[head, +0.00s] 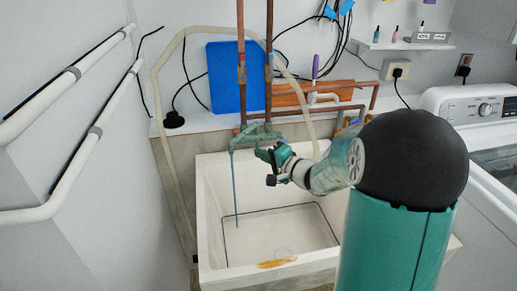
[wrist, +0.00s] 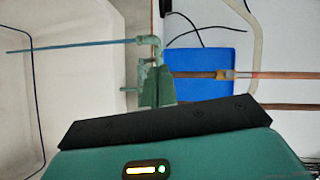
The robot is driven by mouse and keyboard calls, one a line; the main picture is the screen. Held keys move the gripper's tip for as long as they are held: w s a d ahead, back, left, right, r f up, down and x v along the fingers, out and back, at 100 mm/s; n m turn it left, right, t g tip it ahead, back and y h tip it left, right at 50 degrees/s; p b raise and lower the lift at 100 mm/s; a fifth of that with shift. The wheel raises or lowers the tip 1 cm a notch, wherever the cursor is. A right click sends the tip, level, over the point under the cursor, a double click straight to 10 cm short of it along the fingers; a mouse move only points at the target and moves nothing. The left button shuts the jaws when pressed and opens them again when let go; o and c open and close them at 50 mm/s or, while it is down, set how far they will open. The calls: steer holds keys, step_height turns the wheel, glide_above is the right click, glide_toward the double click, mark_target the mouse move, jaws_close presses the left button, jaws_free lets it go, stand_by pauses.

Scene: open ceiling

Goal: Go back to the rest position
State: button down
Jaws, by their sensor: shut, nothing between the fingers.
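My gripper (head: 265,154) is over the back of the white sink, close to the green tap (head: 249,136). In the wrist view my gripper (wrist: 157,88) shows its green fingers together with nothing held. The tap (wrist: 150,45) is just beyond the fingertips there; I cannot tell whether they touch. A thin blue stream (head: 236,190) runs down from the spout into the sink (head: 207,215). The stream also shows in the wrist view (wrist: 70,47). My arm hides part of the sink's right side.
Copper pipes (head: 240,60) rise behind the tap, before a blue board (head: 222,75). A white washing machine (head: 462,105) stands at the right. White wall pipes (head: 70,75) run along the left. A yellowish item (head: 277,263) lies at the sink's front.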

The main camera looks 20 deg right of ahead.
steer(key=s+a+r+n+g+y, duration=0.25)
steer(key=s+a+n+g, duration=0.6)
steer(key=s+a, duration=0.75)
steer(key=s+d+r+n+h, duration=0.1)
steer(key=s+d+h, duration=0.3)
steer(key=s, duration=0.3)
steer(key=s+d+r+n+h, duration=0.1)
steer(key=s+d+h, duration=0.2)
steer(key=s+h, duration=0.2)
steer(key=shift+s+d+r+n+g+h, duration=0.15)
steer(key=shift+s+d+n+g+h, duration=0.2)
steer(key=shift+s, duration=0.9)
steer(key=shift+s, duration=0.15)
